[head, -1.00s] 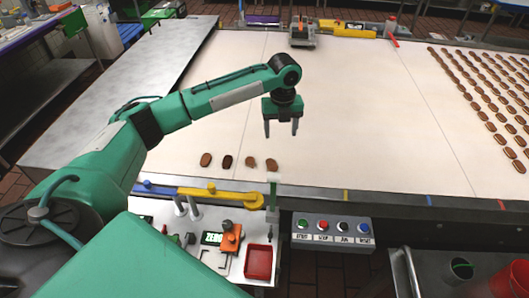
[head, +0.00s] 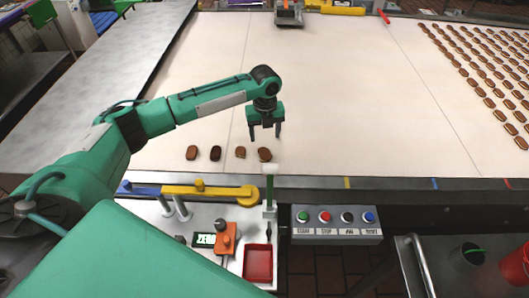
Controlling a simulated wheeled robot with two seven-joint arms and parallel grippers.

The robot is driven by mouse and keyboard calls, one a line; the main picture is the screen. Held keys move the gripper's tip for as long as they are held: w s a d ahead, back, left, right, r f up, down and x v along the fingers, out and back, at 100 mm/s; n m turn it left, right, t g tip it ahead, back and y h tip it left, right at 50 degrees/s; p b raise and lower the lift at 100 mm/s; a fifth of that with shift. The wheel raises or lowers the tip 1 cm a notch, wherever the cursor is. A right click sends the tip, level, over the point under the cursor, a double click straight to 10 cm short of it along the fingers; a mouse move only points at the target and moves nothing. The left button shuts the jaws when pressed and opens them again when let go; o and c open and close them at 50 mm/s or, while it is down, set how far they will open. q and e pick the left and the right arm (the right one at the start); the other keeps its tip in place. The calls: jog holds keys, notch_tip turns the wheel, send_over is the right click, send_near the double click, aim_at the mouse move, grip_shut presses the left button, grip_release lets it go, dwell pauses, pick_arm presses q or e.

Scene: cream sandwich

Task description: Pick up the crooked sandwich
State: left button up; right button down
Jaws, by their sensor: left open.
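Several brown cream sandwiches lie in a short row near the front edge of the white belt. From left to right there is one at the left end (head: 191,153), a darker one (head: 215,153), a third (head: 240,152) and a right-end one (head: 265,154). The third looks slightly uneven, but they are too small to tell surely which is crooked. My left gripper (head: 265,136) points down, open and empty, just beyond the right-end sandwich in the picture, with its fingers apart. My right gripper is not in view.
Many sandwiches lie in rows (head: 485,75) at the belt's right. The belt (head: 340,110) is clear between. In front are a yellow bar (head: 205,192), a post (head: 270,190), a button panel (head: 337,222), a red tray (head: 258,263) and a red bucket (head: 515,262).

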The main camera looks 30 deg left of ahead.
aim_at(265, 153)
pick_arm(q)
notch_tip(265, 153, down, 3)
jog(key=shift+w+r, duration=0.1)
jog(key=shift+r, duration=0.1)
jog(key=shift+f+p, duration=0.25)
jog(key=shift+p, duration=0.3)
jog(key=f, duration=0.1)
jog(key=f+p, duration=0.2)
jog(key=f, duration=0.1)
jog(key=shift+s, duration=0.35)
jog(key=shift+f, duration=0.3)
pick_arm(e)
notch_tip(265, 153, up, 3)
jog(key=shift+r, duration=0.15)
pick_arm(q)
jog(key=shift+c, duration=1.2)
jog(key=c, duration=0.8)
